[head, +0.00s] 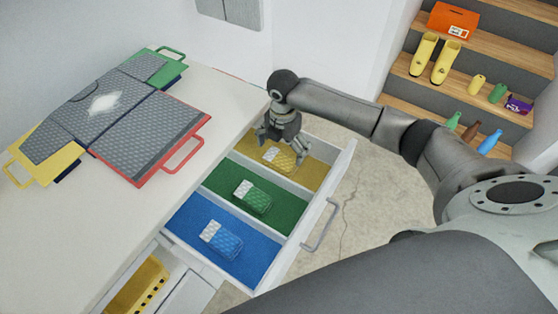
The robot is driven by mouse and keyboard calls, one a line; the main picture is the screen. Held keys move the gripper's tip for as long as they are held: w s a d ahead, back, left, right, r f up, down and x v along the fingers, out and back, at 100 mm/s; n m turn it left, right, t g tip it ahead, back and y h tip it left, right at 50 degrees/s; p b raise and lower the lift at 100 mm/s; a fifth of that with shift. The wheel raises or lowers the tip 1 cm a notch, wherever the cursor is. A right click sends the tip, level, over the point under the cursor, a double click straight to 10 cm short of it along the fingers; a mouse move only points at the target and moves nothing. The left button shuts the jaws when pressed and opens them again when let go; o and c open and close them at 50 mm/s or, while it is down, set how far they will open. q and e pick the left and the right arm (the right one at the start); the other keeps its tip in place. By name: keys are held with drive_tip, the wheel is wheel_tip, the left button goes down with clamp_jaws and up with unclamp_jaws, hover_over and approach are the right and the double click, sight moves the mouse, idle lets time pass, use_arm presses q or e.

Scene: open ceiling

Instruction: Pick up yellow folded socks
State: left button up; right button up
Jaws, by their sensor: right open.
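The yellow folded socks (280,157) lie in the yellow-lined compartment at the far end of an open drawer (325,205). They look yellow with a pale part at the left. My right gripper (279,142) is open, pointing down above that compartment, with its fingers close to the socks. I cannot tell whether the fingers touch the socks. My left gripper is not in view.
Green folded socks (252,198) lie in the middle green compartment and blue ones (221,239) in the near blue compartment. A grey folding board (110,110) with coloured handles lies on the white countertop (100,235). Steps at the right hold yellow boots (445,62) and bottles (470,130).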

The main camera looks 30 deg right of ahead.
sight(280, 159)
drive_tip(key=shift+a+f, duration=0.1)
drive_tip(key=shift+f, duration=0.25)
drive_tip(key=shift+w+a+f, duration=0.1)
drive_tip(key=shift+a+f, duration=0.05)
drive_tip(key=shift+f, duration=0.15)
wheel_tip(280, 159, down, 4)
drive_tip(key=shift+a+r+p, duration=0.15)
drive_tip(key=shift+r+p, duration=0.05)
drive_tip(key=shift+p, duration=0.3)
drive_tip(key=shift+f, duration=0.6)
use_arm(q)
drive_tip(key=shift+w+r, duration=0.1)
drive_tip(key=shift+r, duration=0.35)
use_arm(e)
drive_tip(key=c, duration=0.7)
